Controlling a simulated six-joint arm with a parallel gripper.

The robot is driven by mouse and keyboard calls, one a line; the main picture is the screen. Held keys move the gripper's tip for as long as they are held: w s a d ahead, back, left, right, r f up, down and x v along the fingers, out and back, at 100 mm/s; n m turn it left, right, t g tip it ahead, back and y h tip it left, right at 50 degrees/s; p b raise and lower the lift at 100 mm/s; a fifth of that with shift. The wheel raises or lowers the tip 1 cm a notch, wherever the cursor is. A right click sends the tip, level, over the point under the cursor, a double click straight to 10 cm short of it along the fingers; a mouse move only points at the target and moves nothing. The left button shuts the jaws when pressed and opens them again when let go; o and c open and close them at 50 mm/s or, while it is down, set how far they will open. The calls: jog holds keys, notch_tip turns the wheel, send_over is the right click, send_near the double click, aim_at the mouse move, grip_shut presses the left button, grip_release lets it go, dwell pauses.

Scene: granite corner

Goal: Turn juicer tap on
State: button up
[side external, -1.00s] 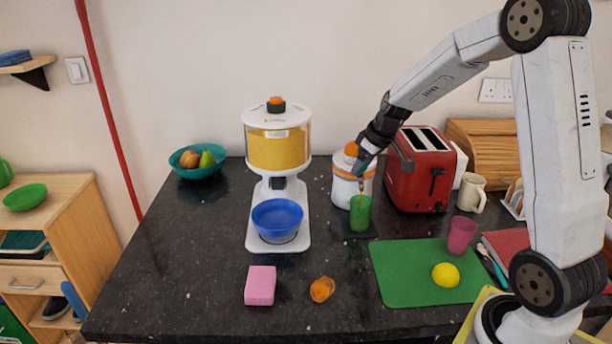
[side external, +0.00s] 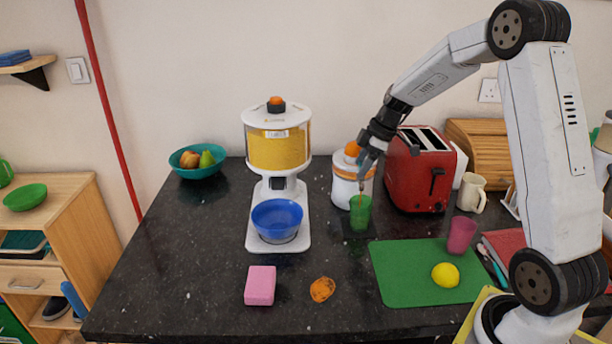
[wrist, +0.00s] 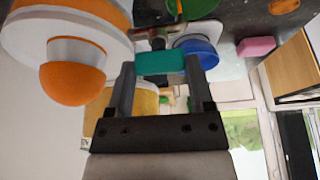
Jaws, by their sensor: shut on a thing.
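The white juicer (side external: 343,190) with an orange dome stands near the wall behind my gripper. In the wrist view the juicer (wrist: 110,15) fills the upper left. A teal tap handle (wrist: 160,63) lies between my fingertips, in front of a grey spout. My gripper (wrist: 160,72) is shut on this handle. In the side view my gripper (side external: 368,165) hides most of the tap. A green cup (side external: 360,214) stands below it on a dark square base. A thin orange strip shows between the tap and the cup; I cannot tell if it is flowing juice.
A red toaster (side external: 418,175) stands close right of my gripper. A yellow-filled dispenser (side external: 279,150) with a blue bowl (side external: 277,217) stands left.

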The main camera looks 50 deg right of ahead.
jog(key=shift+n, duration=0.3)
jog(key=o, duration=1.2)
jog(key=shift+o, duration=0.2)
jog(key=v, duration=0.8)
jog(key=shift+w+f, duration=0.1)
jog(key=s+a+f+m+h, duration=0.1)
jog(key=s+a+f+m, duration=0.3)
jog(key=a, duration=0.6)
jog(key=s+a+f+m+h, duration=0.2)
jog(key=s+a+f+m, duration=0.3)
jog(key=s+a+f, duration=0.3)
jog(key=s+a, duration=0.1)
jog(key=a, duration=0.2)
jog(key=shift+a+g, duration=0.25)
jog(key=shift+g, duration=0.15)
